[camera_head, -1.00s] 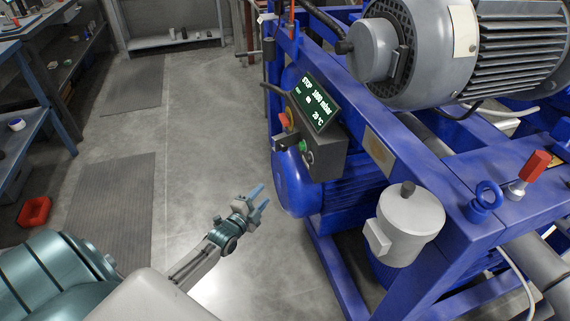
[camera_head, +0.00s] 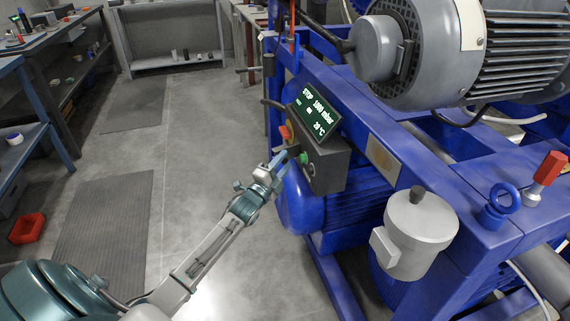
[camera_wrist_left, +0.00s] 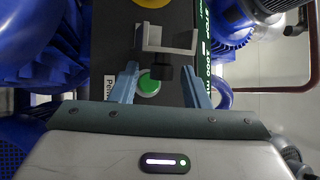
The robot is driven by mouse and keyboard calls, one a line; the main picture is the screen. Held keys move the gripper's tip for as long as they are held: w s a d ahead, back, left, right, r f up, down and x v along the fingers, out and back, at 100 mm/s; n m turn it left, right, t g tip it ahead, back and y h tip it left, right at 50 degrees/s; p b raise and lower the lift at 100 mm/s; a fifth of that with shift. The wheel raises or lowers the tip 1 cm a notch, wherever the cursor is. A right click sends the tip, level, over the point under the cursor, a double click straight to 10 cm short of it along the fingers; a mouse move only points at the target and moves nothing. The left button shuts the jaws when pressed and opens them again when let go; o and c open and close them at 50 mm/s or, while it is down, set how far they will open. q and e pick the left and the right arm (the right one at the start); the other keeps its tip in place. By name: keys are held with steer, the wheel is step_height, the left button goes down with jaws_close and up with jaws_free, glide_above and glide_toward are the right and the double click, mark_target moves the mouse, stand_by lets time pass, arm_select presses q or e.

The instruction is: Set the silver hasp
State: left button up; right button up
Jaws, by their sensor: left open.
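The silver hasp appears to be the grey U-shaped bracket (camera_wrist_left: 166,40) with a dark knob below it, on the dark control box in the left wrist view. My left gripper (camera_wrist_left: 160,72) is open, with one blue finger on each side of the dark knob and a green button (camera_wrist_left: 149,86). I cannot tell whether the fingers touch anything. In the head view my left gripper (camera_head: 284,158) is at the left face of the control box (camera_head: 325,168), near its green button (camera_head: 304,158); the hasp is not clear there. My right gripper is not in view.
The box's screen (camera_head: 314,110) reads STOP. An orange-red control (camera_head: 285,132) sits on its left side. The blue machine frame (camera_head: 350,85), a large grey motor (camera_head: 510,50) and a small grey canister (camera_head: 420,222) stand right. Open floor (camera_head: 190,120) lies left.

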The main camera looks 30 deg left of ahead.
arm_select(q)
steer(key=shift+w+r, duration=0.2)
steer(key=shift+w, duration=0.5)
jaws_close()
